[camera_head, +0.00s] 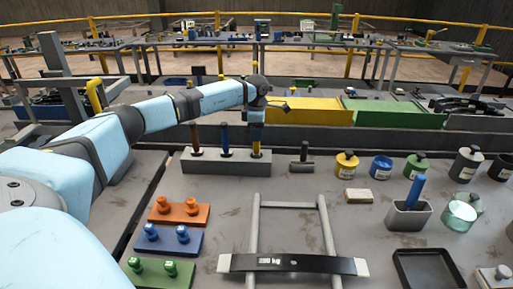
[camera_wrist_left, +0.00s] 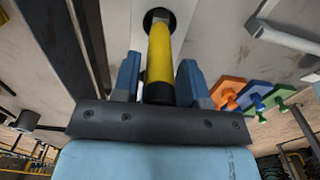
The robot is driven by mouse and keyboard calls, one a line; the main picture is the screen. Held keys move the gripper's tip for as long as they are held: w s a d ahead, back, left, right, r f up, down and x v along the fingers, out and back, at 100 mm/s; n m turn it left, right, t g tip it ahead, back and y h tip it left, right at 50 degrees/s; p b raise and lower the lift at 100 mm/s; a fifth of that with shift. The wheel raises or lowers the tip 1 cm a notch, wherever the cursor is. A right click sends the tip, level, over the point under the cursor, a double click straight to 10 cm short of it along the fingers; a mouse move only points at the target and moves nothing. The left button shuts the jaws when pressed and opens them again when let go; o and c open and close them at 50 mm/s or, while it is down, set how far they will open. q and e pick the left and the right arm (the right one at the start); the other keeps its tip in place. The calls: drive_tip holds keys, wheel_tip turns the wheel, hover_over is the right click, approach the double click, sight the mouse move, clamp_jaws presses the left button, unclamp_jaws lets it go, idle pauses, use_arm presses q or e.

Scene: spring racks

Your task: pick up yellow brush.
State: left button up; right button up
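The yellow brush (camera_head: 257,136) stands upright in the right hole of a grey rack block (camera_head: 225,168). My left gripper (camera_head: 257,118) is right above and around its upper end, pointing down. In the left wrist view, the yellow handle (camera_wrist_left: 159,55) runs between the two blue fingers (camera_wrist_left: 158,75), with its black end near the palm. A narrow gap shows on the left side of the handle, so the fingers look open around it. The brush's lower end is hidden in the rack. My right gripper is not in view.
A red-brown brush (camera_head: 195,138) and a blue brush (camera_head: 226,139) stand left in the same rack. A dark hammer-like tool (camera_head: 301,158) is to the right. Orange (camera_head: 180,213), blue and green peg plates lie in front. Several jars stand at right.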

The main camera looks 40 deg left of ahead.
use_arm(q)
drive_tip(key=c, duration=0.6)
